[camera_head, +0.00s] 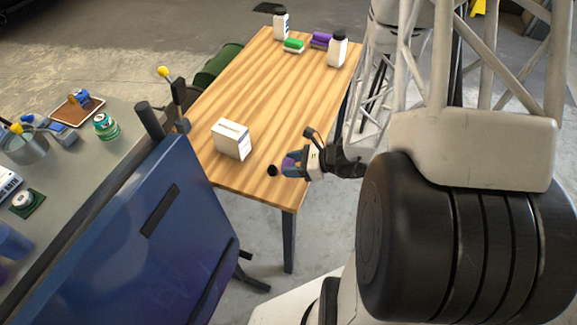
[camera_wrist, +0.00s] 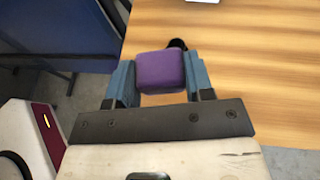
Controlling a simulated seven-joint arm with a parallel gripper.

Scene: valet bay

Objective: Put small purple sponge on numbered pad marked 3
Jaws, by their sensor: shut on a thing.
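A small purple sponge (camera_wrist: 161,71) sits between the blue fingers of my gripper (camera_wrist: 160,85) in the wrist view, with a finger touching each side. My gripper is shut on it. In the head view my gripper (camera_head: 289,167) is at the near right corner of the wooden table (camera_head: 255,105), and a bit of the purple sponge (camera_head: 288,161) shows at its fingers. I cannot make out a pad with the number 3 in either view.
A white box (camera_head: 231,140) and a small black round thing (camera_head: 272,170) are close to my gripper. The table's middle is clear. A cluttered grey counter (camera_head: 95,165) is left.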

